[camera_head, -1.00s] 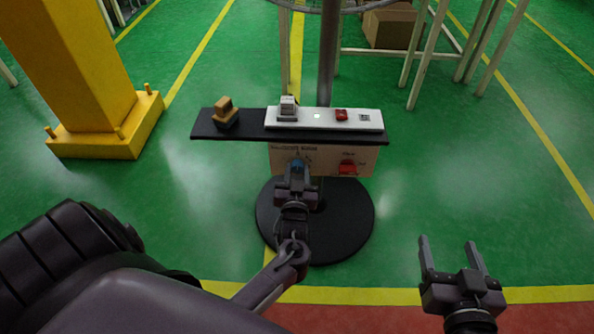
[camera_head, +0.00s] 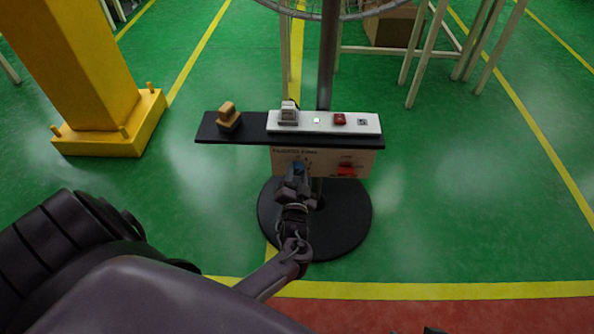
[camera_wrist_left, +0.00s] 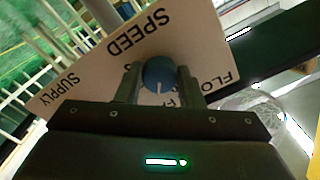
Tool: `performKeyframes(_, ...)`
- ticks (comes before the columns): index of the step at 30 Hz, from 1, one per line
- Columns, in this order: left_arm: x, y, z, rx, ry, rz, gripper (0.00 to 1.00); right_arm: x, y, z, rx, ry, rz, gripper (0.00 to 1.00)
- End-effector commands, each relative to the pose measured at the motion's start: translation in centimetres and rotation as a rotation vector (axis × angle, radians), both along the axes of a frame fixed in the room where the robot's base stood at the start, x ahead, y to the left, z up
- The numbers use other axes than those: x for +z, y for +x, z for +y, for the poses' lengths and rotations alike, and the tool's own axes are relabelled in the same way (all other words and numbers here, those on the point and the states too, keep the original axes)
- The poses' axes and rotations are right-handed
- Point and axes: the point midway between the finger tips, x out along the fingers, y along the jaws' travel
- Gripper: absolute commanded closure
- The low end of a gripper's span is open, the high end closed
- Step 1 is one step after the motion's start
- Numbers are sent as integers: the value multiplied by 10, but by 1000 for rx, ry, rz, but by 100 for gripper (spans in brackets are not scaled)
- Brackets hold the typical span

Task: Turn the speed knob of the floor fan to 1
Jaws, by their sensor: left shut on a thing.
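The floor fan's control panel (camera_head: 325,160) is a pale upright board with a blue speed knob (camera_head: 298,167) on its left part. My left gripper (camera_head: 296,182) is in front of the panel, shut on the knob. In the left wrist view, the fingers sit on both sides of the round blue knob (camera_wrist_left: 159,73), which has a white pointer line. The panel (camera_wrist_left: 120,70) appears tilted and roughly upside down there, with SPEED readable; no speed numbers are legible. Only a dark sliver, too small to identify, shows at the head view's bottom edge on the right.
A red switch (camera_head: 346,169) is on the panel's right. Above it, a black shelf (camera_head: 255,136) holds a white strip (camera_head: 350,123) with small devices and an orange-brown block (camera_head: 228,115). The fan stands on a round black base (camera_head: 345,220). A yellow column (camera_head: 90,80) stands left.

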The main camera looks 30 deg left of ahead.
Motion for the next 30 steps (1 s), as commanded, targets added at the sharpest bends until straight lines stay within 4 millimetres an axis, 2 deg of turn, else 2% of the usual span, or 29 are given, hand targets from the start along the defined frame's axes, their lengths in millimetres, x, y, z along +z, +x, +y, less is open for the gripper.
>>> performKeyframes(19,-1,0,0,-1,46,30,89,0,-2,-5,-7,-14,24,33)
performKeyframes(20,-1,0,0,-1,46,30,65,0,-2,-5,-7,-14,24,33)
performKeyframes(24,-1,0,0,-1,46,30,46,0,-2,-5,-7,-14,24,33)
performKeyframes(30,-1,0,0,-1,46,29,45,0,-2,-5,-7,-14,24,33)
